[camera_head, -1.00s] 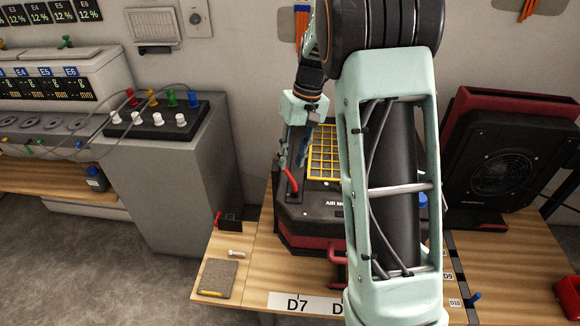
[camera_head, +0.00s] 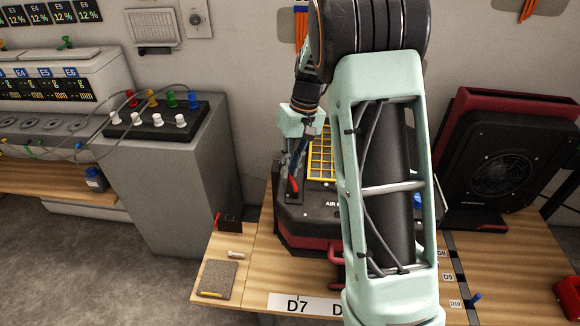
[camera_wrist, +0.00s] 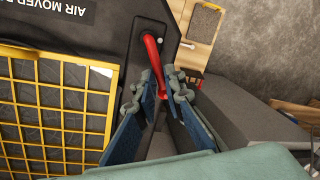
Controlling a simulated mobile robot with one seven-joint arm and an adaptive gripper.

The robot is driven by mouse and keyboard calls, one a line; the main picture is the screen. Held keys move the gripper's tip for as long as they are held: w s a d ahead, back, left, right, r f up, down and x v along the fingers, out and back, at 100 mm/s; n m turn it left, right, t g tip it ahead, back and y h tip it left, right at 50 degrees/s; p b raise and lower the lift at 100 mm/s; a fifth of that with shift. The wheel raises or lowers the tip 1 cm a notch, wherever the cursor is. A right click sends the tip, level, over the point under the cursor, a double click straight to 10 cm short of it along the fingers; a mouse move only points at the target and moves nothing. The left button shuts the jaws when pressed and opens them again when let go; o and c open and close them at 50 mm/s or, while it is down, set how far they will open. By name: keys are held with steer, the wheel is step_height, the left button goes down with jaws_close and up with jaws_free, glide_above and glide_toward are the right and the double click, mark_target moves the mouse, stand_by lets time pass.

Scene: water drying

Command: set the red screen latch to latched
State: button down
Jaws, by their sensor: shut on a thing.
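The red screen latch (camera_head: 294,184) is a curved red lever on the dark left side of the air mover. In the wrist view the red lever (camera_wrist: 152,52) runs from a black mounting plate down between my fingers. My gripper (camera_wrist: 156,92) is shut on the lever's free end, with blue-grey fingers on either side of it. In the head view my gripper (camera_head: 290,162) reaches down at the lever from above. The yellow screen grid (camera_head: 322,160) lies beside the latch, partly hidden by my arm.
The air mover (camera_head: 300,218) stands on a wooden bench. A grey pad (camera_head: 217,279) and a small metal cylinder (camera_head: 236,254) lie at the bench's left. A grey cabinet (camera_head: 180,190) stands left. A dark fan unit (camera_head: 500,165) stands right.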

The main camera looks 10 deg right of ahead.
steer(key=shift+d, duration=0.1)
stand_by(0.3)
steer(key=m, duration=0.1)
steer(key=d+m, duration=0.1)
steer(key=m, duration=0.1)
steer(key=d+m+t, duration=0.1)
steer(key=m, duration=0.1)
steer(key=shift+s, duration=0.15)
steer(key=m, duration=0.2)
steer(key=d+m, duration=0.1)
steer(key=shift+s+r+t, duration=0.1)
steer(key=shift+s+t, duration=0.15)
steer(key=shift+t, duration=0.05)
steer(key=shift+s+d+m+t+h+p, duration=0.15)
steer(key=shift+s+d+m+p, duration=0.15)
steer(key=shift+m, duration=0.7)
steer(key=shift+s+d+m+t+h+p, duration=0.2)
steer(key=shift+s+m+p, duration=0.1)
steer(key=shift+m, duration=0.7)
steer(key=c, duration=2)
jaws_free()
steer(key=v, duration=1.2)
steer(key=shift+w, duration=0.1)
